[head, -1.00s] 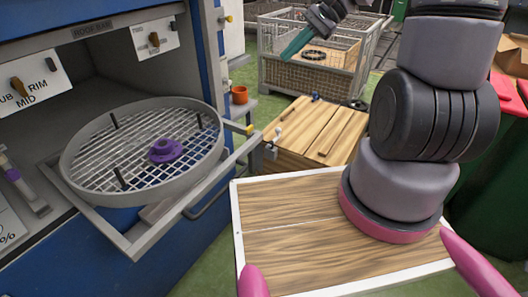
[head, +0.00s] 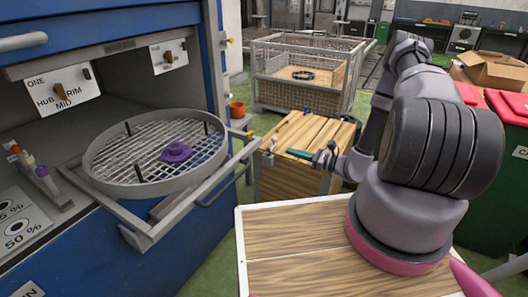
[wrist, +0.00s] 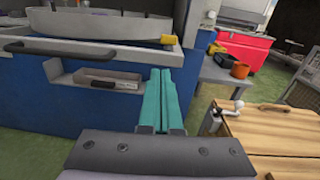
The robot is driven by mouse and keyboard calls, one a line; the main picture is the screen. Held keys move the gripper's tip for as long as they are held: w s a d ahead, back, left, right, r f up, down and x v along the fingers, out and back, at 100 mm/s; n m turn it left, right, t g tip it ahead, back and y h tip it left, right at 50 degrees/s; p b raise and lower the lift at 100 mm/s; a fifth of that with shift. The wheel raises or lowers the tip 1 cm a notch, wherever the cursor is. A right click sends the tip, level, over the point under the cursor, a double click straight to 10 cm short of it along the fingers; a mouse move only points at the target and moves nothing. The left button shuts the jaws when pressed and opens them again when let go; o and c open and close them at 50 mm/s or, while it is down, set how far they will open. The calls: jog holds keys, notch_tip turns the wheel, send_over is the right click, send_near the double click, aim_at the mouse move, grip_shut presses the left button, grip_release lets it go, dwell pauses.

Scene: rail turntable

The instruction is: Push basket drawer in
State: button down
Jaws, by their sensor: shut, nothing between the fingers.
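The basket drawer (head: 140,222) is pulled out of the blue machine in the head view, as a grey frame with a dark bar handle (head: 222,188). A round wire-mesh basket (head: 115,178) with a purple hub (head: 175,152) sits in it. In the wrist view the basket (wrist: 90,27) and dark handle (wrist: 45,46) are at the upper left. My gripper (head: 290,152) has teal fingers, shut and empty, right of the drawer, appearing over the wooden crate and apart from the drawer. In the wrist view its fingertips (wrist: 160,74) point toward the blue machine front.
A slatted wooden crate (head: 312,130) stands right of the drawer. A wire cage (head: 318,85) is behind it. An orange pot (head: 237,110) stands on a small shelf beside the machine. My wood-topped base fills the lower foreground. Lidded bins (head: 508,150) are at the right.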

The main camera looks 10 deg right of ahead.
jog(key=f, duration=0.1)
send_near(255, 144)
jog(key=shift+m, duration=0.4)
jog(key=x, duration=0.6)
jog(key=shift+w+a, duration=0.25)
jog(key=shift+w, duration=0.1)
